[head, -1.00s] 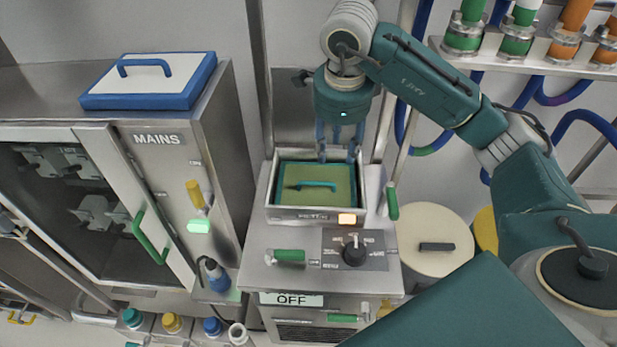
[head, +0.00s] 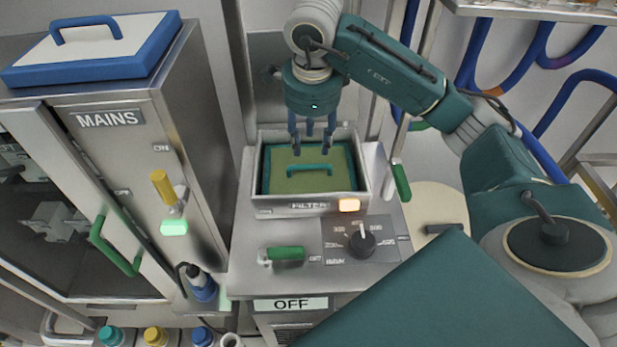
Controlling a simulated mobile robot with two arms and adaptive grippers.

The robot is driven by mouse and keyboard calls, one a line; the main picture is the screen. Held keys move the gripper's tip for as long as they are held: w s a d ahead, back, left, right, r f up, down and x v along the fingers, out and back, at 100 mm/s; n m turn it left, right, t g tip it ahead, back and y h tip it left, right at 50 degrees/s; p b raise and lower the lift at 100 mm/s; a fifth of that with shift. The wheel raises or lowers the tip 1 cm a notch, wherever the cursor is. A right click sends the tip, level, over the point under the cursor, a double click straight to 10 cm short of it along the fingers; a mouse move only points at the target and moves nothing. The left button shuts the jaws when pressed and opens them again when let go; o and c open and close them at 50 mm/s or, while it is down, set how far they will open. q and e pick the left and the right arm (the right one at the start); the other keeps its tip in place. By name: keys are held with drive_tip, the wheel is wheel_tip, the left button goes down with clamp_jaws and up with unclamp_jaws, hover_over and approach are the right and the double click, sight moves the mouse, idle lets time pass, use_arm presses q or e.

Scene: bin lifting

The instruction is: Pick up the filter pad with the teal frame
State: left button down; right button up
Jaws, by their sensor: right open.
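The filter pad with the teal frame (head: 282,184) lies flat inside a metal tray labelled FILTER (head: 288,207), on top of a steel unit in the middle of the head view. It has an olive-green face and a teal handle (head: 309,170) across its middle. My right gripper (head: 312,150) points down over the back part of the pad, close behind the handle. Its blue fingers are apart with nothing between them. Whether the fingertips touch the pad I cannot tell. My left gripper is not in view.
A blue-framed pad (head: 95,45) with a blue handle lies on the MAINS cabinet (head: 150,130) at left. The tray's walls surround the teal pad. A green-handled lever (head: 401,182) stands right of the tray. A dial (head: 361,241) and a green handle (head: 286,253) are in front.

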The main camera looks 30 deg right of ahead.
sight(312, 167)
drive_tip(key=f, duration=0.4)
drive_tip(key=shift+w+d+f, duration=0.3)
drive_tip(key=shift+w+f, duration=0.05)
drive_tip(key=shift+f, duration=0.05)
drive_tip(key=f, duration=0.1)
drive_tip(key=f+p, duration=0.2)
drive_tip(key=f, duration=0.1)
drive_tip(key=shift+d, duration=0.3)
drive_tip(key=shift+w+f, duration=0.2)
drive_tip(key=shift+f, duration=0.25)
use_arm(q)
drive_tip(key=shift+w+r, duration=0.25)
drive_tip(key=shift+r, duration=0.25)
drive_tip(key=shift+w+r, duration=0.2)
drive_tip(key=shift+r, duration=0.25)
use_arm(e)
drive_tip(key=shift+c, duration=0.5)
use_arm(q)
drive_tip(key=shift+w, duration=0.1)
use_arm(e)
drive_tip(key=shift+r, duration=0.1)
clamp_jaws()
